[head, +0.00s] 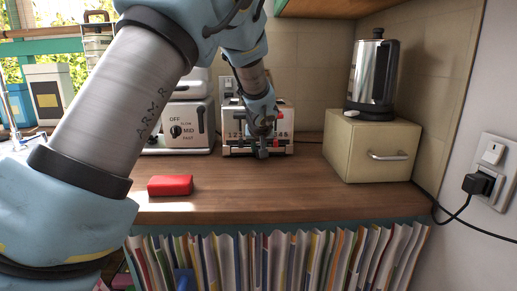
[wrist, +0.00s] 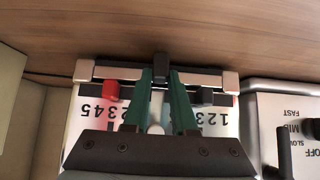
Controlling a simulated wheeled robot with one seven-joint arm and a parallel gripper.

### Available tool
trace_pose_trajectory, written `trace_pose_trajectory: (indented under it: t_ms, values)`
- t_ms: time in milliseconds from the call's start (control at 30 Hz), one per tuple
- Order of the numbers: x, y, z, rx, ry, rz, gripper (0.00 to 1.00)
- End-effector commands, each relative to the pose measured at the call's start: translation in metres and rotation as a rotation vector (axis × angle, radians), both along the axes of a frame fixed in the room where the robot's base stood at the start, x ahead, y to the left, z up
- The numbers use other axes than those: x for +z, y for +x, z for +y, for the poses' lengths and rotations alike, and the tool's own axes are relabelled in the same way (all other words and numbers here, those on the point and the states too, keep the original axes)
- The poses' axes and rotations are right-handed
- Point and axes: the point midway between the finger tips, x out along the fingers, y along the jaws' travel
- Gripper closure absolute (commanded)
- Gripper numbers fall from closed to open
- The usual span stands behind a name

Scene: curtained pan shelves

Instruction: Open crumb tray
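The toaster (head: 285,116) is a cream and silver unit with number dials, standing at the back of the wooden counter. In the wrist view its numbered face (wrist: 85,112) appears upside down. A silver bar (wrist: 205,76) runs along its lower edge, with a black handle (wrist: 160,68) at the middle; I take this to be the crumb tray's front. My gripper (wrist: 161,72) has its green fingers apart, one on each side of the black handle. Contact is not clear. In the head view my gripper (head: 263,150) is low at the toaster's front, hiding part of it.
A second appliance (head: 188,125) with a speed dial stands left of the toaster. A cream box (head: 365,150) with a kettle (head: 373,75) on top stands to the right. A red block (head: 170,186) lies at front left. The counter before the toaster is clear.

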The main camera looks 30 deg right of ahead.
Motion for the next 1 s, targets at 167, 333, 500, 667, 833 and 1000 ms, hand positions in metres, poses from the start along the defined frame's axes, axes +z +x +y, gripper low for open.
trace_pose_trajectory:
  t_ms: [167,333,500,667,833,1000]
  values:
    - [0.0001,-0.0001,0.0,0.0,0.0,0.0,1.0]
    - [0.0001,-0.0001,0.0001,0.0,0.0,0.0,1.0]
    - [0.0001,-0.0001,0.0001,0.0,0.0,0.0,1.0]
    - [0.0002,-0.0001,0.0,0.0,0.0,0.0,1.0]
    - [0.0002,-0.0001,0.0,0.0,0.0,0.0,1.0]
    - [0.0002,-0.0001,0.0,0.0,0.0,0.0,1.0]
